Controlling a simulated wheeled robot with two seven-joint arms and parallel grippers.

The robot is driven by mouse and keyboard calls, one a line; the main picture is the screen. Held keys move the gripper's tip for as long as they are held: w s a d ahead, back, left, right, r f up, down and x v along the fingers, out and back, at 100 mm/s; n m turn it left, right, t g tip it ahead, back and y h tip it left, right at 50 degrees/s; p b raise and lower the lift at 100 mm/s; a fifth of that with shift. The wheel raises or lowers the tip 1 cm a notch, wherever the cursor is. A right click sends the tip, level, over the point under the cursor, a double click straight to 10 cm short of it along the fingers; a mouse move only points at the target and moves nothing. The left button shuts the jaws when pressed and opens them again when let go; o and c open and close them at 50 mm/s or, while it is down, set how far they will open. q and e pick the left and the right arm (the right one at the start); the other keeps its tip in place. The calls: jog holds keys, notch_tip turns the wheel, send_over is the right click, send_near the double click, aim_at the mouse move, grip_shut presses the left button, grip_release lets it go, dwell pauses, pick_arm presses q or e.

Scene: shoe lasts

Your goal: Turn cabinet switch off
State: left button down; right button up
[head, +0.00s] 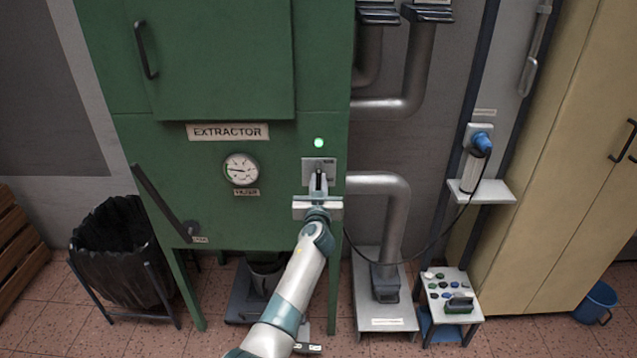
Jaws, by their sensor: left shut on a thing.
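The green extractor cabinet (215,70) stands at the left and middle of the head view. Its switch (319,164) sits on a small grey plate at the cabinet's lower right, under a lit green lamp (319,142). My left gripper (318,182) reaches up to this plate, and its fingers are shut on the switch. The fingers hide most of the switch, so I cannot tell its position. My right gripper is not in view.
A round gauge (240,169) and a dark lever (162,203) are on the cabinet front. Grey pipes (395,215) run close to the right. A blue-ended tool (481,143) hangs by a cable beyond them. A black-lined bin (112,250) stands at left.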

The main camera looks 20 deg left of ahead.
pick_arm(q)
jog(key=shift+m, duration=0.3)
jog(key=shift+f+m+b, duration=0.1)
jog(key=shift+m+b, duration=0.5)
jog(key=shift+m, duration=0.3)
jog(key=shift+d+m+b, duration=0.2)
jog(key=shift+m+b, duration=0.25)
jog(key=shift+m, duration=0.75)
jog(key=m, duration=0.4)
jog(key=shift+w+m+b, duration=0.1)
jog(key=shift+m+b, duration=0.2)
jog(key=shift+b, duration=0.05)
jog(key=shift+d+f+m+p, duration=0.1)
jog(key=shift+f+m+p, duration=0.1)
jog(key=shift+m, duration=1.95)
jog(key=shift+d+f+m+p, duration=0.1)
jog(key=shift+f+m, duration=0.05)
jog(key=shift+m, duration=2)
jog(key=c, duration=1.7)
grip_release()
